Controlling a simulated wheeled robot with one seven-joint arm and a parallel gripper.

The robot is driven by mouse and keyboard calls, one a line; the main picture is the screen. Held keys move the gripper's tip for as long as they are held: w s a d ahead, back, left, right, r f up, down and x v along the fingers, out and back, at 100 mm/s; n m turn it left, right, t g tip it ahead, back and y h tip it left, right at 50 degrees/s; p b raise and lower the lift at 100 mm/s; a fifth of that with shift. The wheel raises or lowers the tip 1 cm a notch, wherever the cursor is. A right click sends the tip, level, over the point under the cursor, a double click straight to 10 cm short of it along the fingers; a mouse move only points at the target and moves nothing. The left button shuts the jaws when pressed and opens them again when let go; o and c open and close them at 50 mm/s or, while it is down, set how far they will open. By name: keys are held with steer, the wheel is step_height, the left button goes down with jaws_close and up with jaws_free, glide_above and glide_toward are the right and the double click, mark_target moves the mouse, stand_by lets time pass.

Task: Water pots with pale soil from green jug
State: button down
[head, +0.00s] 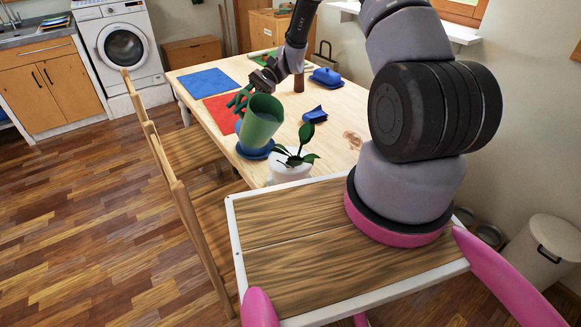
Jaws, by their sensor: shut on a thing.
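The green jug (262,122) is over the near part of the wooden table, slightly tilted. My gripper (264,82) is at its upper rim, shut on it; the fingertips are small and partly hidden. A blue saucer (257,153) shows just below the jug; whether the jug touches it, I cannot tell. A dark green shape (238,100) shows left of the jug, and I cannot tell whether it is leaves or a handle. A white pot (290,171) with a leafy plant (295,152) stands at the table's near end. Its soil colour is not clear.
Floor is free at left.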

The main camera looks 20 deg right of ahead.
steer(key=shift+w+a+f+m+h+b, duration=0.3)
steer(key=shift+w+a+f+m+b, duration=0.1)
steer(key=shift+m+b, duration=0.1)
steer(key=shift+w+a+f+m+g+h+b, duration=0.3)
steer(key=shift+w+f+m+g+b, duration=0.15)
steer(key=shift+f+m+b, duration=0.2)
steer(key=shift+w+a+f+m+g+h+b, duration=0.2)
steer(key=shift+w+f+m+g+h+b, duration=0.1)
steer(key=shift+f+m+g+b, duration=0.35)
steer(key=shift+r, duration=0.1)
